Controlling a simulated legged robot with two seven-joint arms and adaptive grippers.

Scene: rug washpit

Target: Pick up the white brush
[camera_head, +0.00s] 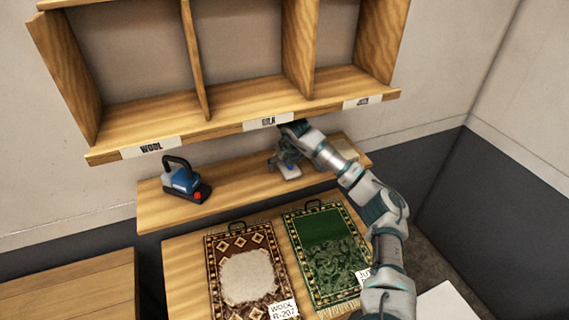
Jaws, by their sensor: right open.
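A small white object (291,172) with a blue spot on top, which looks like the white brush, lies on the lower wooden shelf (235,183). My right gripper (286,161) is open and close over this object, with its fingers partly hiding it. I cannot tell whether the fingers touch it. My right arm comes in from the lower right. My left gripper is not in view.
A blue tool (181,181) with a black handle and red knob stands left on the shelf. A pale flat item (344,149) lies at its right end. Labelled cubbies (220,101) overhang above. A brown rug (213,265) and a green rug (325,245) lie below.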

